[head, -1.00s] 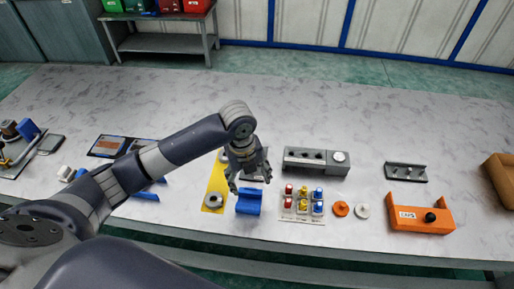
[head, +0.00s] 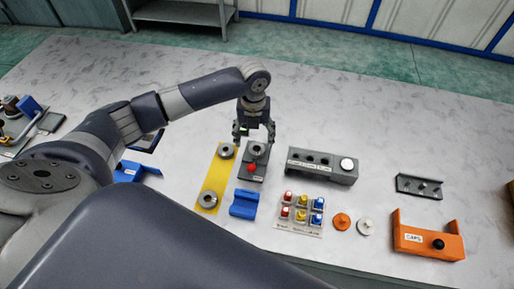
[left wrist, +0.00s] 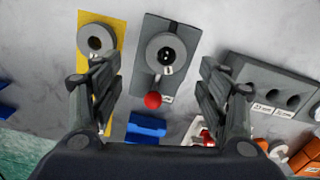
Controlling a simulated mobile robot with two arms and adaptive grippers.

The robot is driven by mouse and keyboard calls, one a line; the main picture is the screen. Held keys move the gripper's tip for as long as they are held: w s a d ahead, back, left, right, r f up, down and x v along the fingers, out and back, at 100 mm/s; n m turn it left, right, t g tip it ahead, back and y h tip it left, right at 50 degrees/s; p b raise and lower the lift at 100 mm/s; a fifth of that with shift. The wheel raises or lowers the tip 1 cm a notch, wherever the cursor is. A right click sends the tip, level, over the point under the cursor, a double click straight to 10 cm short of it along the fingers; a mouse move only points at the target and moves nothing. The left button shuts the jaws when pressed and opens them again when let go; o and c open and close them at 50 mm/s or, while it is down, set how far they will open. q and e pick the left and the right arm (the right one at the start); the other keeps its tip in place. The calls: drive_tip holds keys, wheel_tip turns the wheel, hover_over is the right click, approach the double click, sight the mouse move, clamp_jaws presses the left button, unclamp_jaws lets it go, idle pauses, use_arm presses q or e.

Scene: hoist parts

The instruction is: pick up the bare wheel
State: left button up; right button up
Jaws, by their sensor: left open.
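Two grey ring-shaped wheels lie on a yellow strip: a far wheel (head: 227,150) and a near wheel (head: 208,199). Another round grey wheel (left wrist: 166,54) sits on a dark grey fixture (head: 254,174) with a red ball knob. I cannot tell for sure which wheel is the bare one. My left gripper (head: 256,141) is open and empty, pointing down over the far end of the fixture. In the left wrist view its fingers stand apart on either side of the fixture, and one wheel on the strip (left wrist: 95,40) shows beyond the left finger.
A blue block (head: 244,204) lies in front of the fixture. To the right are a grey block with holes (head: 322,166), a tray of coloured pieces (head: 301,214), orange and white discs, and an orange holder (head: 428,243). The table behind the gripper is clear.

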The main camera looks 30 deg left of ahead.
sight(257, 150)
use_arm(q)
drive_tip(key=shift+f, duration=0.3)
drive_tip(key=f, duration=0.1)
drive_tip(key=f+p, duration=0.1)
drive_tip(key=f, duration=0.3)
drive_tip(key=shift+w+d+p, duration=0.3)
drive_tip(key=shift+w+p, duration=0.05)
drive_tip(key=shift+p, duration=0.05)
drive_tip(key=shift+c, duration=0.6)
drive_tip(key=c, duration=1.3)
use_arm(e)
drive_tip(key=shift+w+r, duration=0.6)
drive_tip(key=shift+r, duration=0.3)
